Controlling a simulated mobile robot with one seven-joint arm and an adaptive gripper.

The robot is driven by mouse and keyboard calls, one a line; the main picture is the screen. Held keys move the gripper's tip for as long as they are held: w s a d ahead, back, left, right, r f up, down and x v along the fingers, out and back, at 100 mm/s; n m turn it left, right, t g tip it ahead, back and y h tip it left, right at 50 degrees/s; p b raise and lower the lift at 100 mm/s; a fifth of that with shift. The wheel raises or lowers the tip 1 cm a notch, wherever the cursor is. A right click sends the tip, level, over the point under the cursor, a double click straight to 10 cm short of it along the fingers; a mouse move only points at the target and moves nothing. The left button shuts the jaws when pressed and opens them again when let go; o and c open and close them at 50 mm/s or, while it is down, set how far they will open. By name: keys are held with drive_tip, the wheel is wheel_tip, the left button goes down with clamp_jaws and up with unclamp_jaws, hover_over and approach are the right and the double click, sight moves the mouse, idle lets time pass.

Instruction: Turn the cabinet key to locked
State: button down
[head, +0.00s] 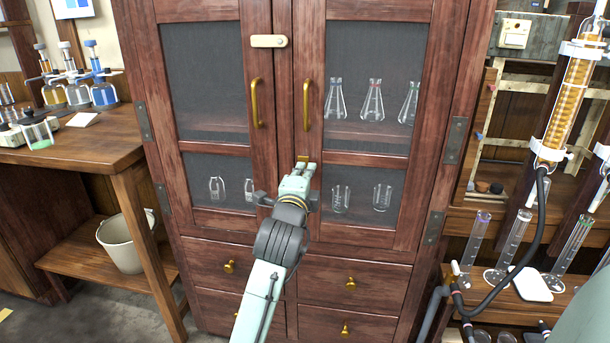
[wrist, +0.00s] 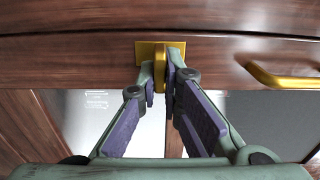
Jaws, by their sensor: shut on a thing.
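The wooden cabinet (head: 283,120) has two glass doors, both closed. A brass key plate (head: 303,158) sits on the right door's inner stile, below the brass handles. It also shows in the wrist view, with the lock plate (wrist: 146,50) flat on the wood and the brass key (wrist: 159,76) standing out from it. My gripper (head: 300,170) is at the lock in the head view. In the wrist view my gripper (wrist: 161,84) is shut on the key, one finger on each side. The fingers hide part of the key and plate.
Brass handles (head: 255,103) and (head: 307,106) stand out above the lock. A cream latch (head: 268,41) spans the doors at the top. A table with bottles (head: 75,150) is at left, with a bucket (head: 125,243) below. Glass apparatus and black hoses (head: 528,240) are at right.

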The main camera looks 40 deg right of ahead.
drive_tip(key=c, duration=1.7)
unclamp_jaws()
drive_tip(key=v, duration=1.2)
